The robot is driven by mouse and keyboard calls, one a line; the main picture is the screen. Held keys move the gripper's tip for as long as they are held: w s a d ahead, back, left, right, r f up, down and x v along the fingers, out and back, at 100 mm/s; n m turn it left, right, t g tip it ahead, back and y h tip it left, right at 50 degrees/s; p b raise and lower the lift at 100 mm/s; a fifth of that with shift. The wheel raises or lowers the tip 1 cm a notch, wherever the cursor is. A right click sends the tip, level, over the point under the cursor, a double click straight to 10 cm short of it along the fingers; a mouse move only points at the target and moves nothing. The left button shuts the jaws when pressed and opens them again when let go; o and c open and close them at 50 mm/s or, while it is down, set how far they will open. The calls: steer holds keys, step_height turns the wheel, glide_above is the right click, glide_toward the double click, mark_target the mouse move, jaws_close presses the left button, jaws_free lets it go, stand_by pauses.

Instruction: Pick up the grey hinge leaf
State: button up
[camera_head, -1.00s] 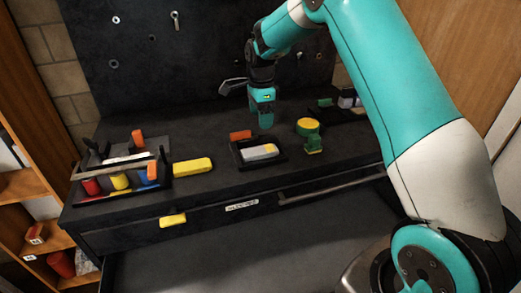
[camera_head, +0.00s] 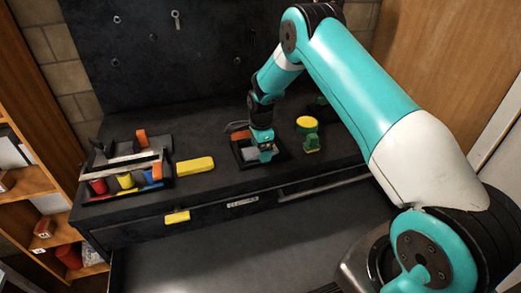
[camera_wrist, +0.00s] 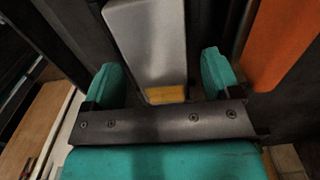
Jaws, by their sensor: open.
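The grey hinge leaf (camera_head: 249,154) lies in a small black tray (camera_head: 284,155) on the dark bench, partly hidden by my gripper (camera_head: 265,155). In the wrist view the leaf (camera_wrist: 148,40) is a long grey bar with a yellow patch at its near end. My gripper (camera_wrist: 162,76) is open, with one teal finger on each side of the leaf. Dark gaps show between the leaf and both fingers, so it is not clamped. How deep the fingertips reach is hard to tell.
An orange block (camera_wrist: 280,45) is close beside the right finger in the wrist view. A yellow-topped green object (camera_head: 307,125) stands right of the tray. A yellow block (camera_head: 195,165) and a black organiser (camera_head: 150,190) with coloured pieces are to the left.

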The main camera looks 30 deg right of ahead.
steer(key=c, duration=1.3)
steer(key=shift+r, duration=0.1)
